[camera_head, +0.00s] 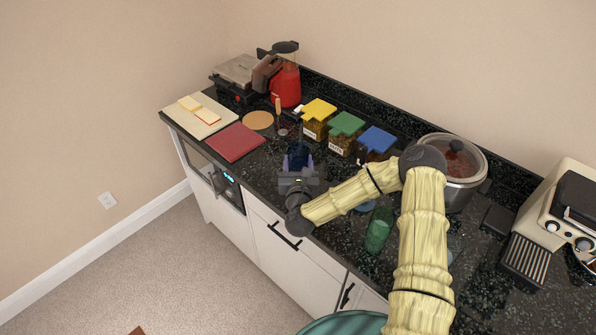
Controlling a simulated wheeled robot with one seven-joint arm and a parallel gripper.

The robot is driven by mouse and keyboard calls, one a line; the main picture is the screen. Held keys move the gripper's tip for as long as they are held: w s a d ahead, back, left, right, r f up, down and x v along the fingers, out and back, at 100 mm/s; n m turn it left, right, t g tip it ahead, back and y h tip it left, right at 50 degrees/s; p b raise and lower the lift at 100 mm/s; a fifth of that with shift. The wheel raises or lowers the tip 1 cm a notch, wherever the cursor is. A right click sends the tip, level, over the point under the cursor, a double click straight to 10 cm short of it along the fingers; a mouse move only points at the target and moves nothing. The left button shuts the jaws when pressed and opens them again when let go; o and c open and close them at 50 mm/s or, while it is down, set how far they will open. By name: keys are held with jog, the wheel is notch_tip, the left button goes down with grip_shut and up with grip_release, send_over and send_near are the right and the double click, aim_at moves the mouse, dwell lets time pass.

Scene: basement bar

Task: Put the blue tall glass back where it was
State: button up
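A dark blue tall glass (298,149) is at the end of my gripper (298,163), over the black speckled counter near its front edge. The gripper's fingers are at the glass, one on each side, and its lower part is hidden by them. The view is too small to tell whether the fingers press on the glass, or whether its base touches the counter.
A red mat (235,143) and a round tan board (258,120) lie to the left. Yellow-, green- and blue-lidded jars (345,132) stand behind. A green glass (378,232) stands right, by my arm. A steel pot (470,185) is farther right.

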jog(key=shift+w+f, duration=0.1)
jog(key=shift+f, duration=0.1)
jog(key=f, duration=0.1)
jog(key=f+p, duration=0.1)
jog(key=f, duration=0.1)
jog(key=shift+a, duration=0.3)
jog(key=shift+d+f, duration=0.25)
jog(key=shift+d, duration=0.3)
jog(key=o, duration=0.9)
jog(key=shift+a, duration=0.1)
jog(key=shift+c, duration=0.2)
jog(key=o, duration=0.4)
jog(key=shift+a, duration=0.15)
jog(key=shift+o, duration=0.2)
